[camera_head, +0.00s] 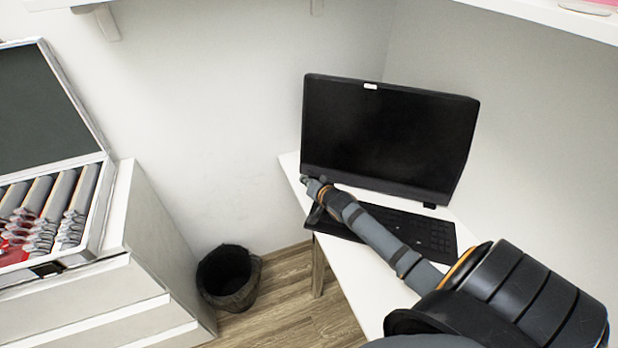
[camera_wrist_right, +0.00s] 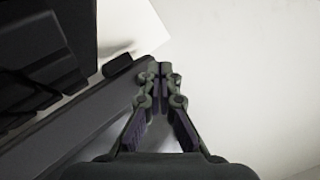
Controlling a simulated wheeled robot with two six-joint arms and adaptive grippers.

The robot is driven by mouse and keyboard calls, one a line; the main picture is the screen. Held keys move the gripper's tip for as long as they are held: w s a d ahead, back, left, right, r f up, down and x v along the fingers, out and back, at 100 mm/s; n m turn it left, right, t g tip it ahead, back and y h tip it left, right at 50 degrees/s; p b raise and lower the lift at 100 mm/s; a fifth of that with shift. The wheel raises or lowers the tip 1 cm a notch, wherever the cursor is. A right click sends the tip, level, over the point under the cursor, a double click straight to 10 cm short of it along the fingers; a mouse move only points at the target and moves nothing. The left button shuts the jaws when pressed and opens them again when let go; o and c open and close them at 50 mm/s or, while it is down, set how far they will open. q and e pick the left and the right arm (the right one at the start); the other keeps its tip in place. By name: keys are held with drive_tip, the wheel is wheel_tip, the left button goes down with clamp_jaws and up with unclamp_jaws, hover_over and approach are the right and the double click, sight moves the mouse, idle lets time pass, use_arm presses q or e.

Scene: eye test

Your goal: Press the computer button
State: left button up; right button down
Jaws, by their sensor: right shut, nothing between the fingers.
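The computer (camera_head: 388,135) is a black flat screen, dark, standing on a white desk (camera_head: 372,287) against the wall. My right arm reaches over the desk from the lower right. My right gripper (camera_head: 306,180) is shut and empty at the screen's lower left corner; I cannot tell whether it touches it. In the right wrist view the shut fingertips (camera_wrist_right: 158,74) are close to the end of a dark edge, probably part of the computer (camera_wrist_right: 85,115). I cannot make out a button in either view. My left gripper is not in view.
A black keyboard (camera_head: 436,236) lies in front of the screen, partly under my right arm. A dark bin (camera_head: 229,278) stands on the wooden floor. On the left, an open case (camera_head: 95,215) of tools sits on a white drawer cabinet (camera_head: 160,255). A shelf (camera_head: 545,12) is at upper right.

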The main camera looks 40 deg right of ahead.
sight(309, 171)
drive_tip(key=shift+w+d, duration=0.45)
drive_tip(key=shift+d, duration=0.25)
idle(1.0)
drive_tip(key=shift+w+d, duration=0.25)
drive_tip(key=shift+d+f, duration=0.1)
drive_tip(key=shift+f, duration=0.05)
